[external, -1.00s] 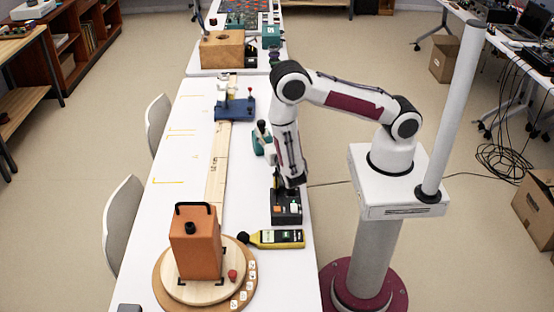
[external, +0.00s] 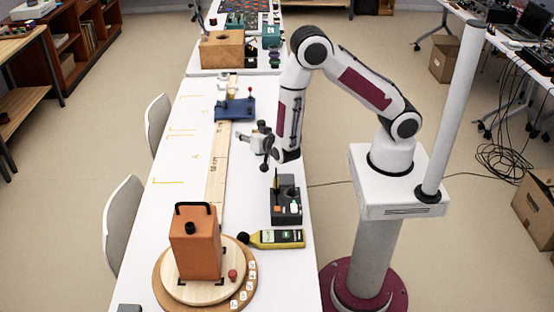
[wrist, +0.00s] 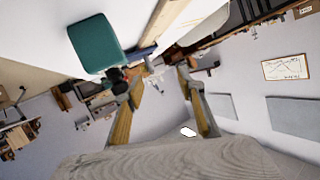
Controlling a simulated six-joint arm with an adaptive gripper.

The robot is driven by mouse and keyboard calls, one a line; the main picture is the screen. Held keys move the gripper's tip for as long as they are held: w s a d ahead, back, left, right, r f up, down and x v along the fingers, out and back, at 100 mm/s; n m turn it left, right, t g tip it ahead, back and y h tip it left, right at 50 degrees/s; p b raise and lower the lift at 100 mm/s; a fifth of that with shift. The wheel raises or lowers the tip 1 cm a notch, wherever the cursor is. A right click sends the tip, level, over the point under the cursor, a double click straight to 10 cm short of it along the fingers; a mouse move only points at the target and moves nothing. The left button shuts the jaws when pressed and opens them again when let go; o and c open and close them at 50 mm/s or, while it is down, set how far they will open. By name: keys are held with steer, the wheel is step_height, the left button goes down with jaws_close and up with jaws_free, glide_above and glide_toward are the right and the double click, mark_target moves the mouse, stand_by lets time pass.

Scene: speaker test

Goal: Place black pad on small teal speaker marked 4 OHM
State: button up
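In the wrist view, which is strongly tilted, a teal block with rounded corners (wrist: 95,43), likely the small teal speaker, sits on the white table at upper left. No 4 OHM marking is readable. My gripper (wrist: 160,80) is open, its two fingers apart, with nothing seen between them. A small dark shape touches or overlaps the teal block near one finger; I cannot tell if it is the black pad. In the external view my gripper (external: 250,143) is above the table, pointing left, and covers the place where a teal thing showed before.
A black holder (external: 286,207) and a yellow meter (external: 278,239) lie on the table's right side. An orange speaker (external: 196,243) stands on a round wooden turntable (external: 163,282). A blue stand (external: 236,109) is farther back. The table's left side is mostly clear.

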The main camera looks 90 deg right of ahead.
steer(key=w+a+r+n+t+y, duration=0.1)
steer(key=w+a+r+n+y, duration=0.1)
steer(key=a+r+y, duration=0.4)
steer(key=w+a+r+n+t+y, duration=0.2)
steer(key=a+r+n+y, duration=0.1)
steer(key=a+r, duration=0.4)
steer(key=s+a+r+n+y, duration=0.4)
steer(key=s+a+r, duration=0.3)
steer(key=s, duration=0.1)
steer(key=s+d+r+n+g, duration=0.1)
steer(key=s+d+n+g, duration=0.1)
steer(key=s, duration=0.9)
steer(key=s+d+r+n+g, duration=0.1)
steer(key=s+n+g, duration=0.1)
steer(key=s, duration=0.9)
steer(key=shift+s+d+r+n+g+h, duration=0.2)
steer(key=shift+s+d+n+g+h, duration=0.15)
steer(key=shift+n, duration=0.35)
steer(key=shift+w, duration=0.1)
